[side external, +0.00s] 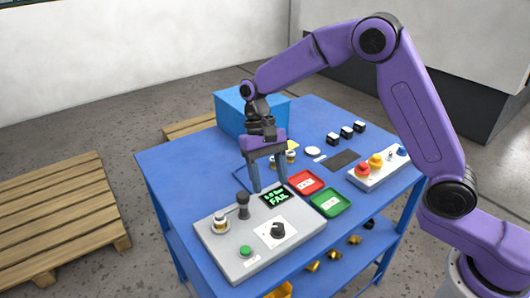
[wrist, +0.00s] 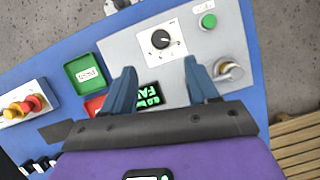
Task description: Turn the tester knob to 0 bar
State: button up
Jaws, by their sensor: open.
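The tester (side external: 255,235) is a grey box at the front of the blue table. Its black knob (side external: 277,231) sits on a white dial plate and also shows in the wrist view (wrist: 160,39); the setting is too small to read. The tester display (side external: 275,197) shows green text ending in "FAIL". My gripper (side external: 269,190) is open and empty, above the back edge of the tester near the display, pointing down. In the wrist view my gripper (wrist: 163,92) has its fingers wide apart, with the knob beyond them and touching neither.
A green button (side external: 245,251), a valve in a fixture (side external: 220,224) and a black upright post (side external: 243,205) are on the tester. Red (side external: 305,183) and green (side external: 331,203) trays lie behind it. A button box (side external: 379,168) stands right, a blue bin (side external: 250,108) at the back.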

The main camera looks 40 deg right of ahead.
jog(key=v, duration=0.6)
dwell(0.3)
jog(key=s+d+n+t, duration=0.1)
jog(key=s+d+n, duration=0.3)
jog(key=s, duration=0.6)
jog(key=s+d+n+t, duration=0.2)
jog(key=s+d+n, duration=0.3)
jog(key=s, duration=0.5)
jog(key=s+d+n+t, duration=0.1)
jog(key=s+d+n, duration=0.3)
jog(key=s, duration=0.6)
jog(key=shift+d+f+n+t, duration=0.2)
jog(key=shift+f+n+t, duration=0.2)
jog(key=shift+n, duration=0.4)
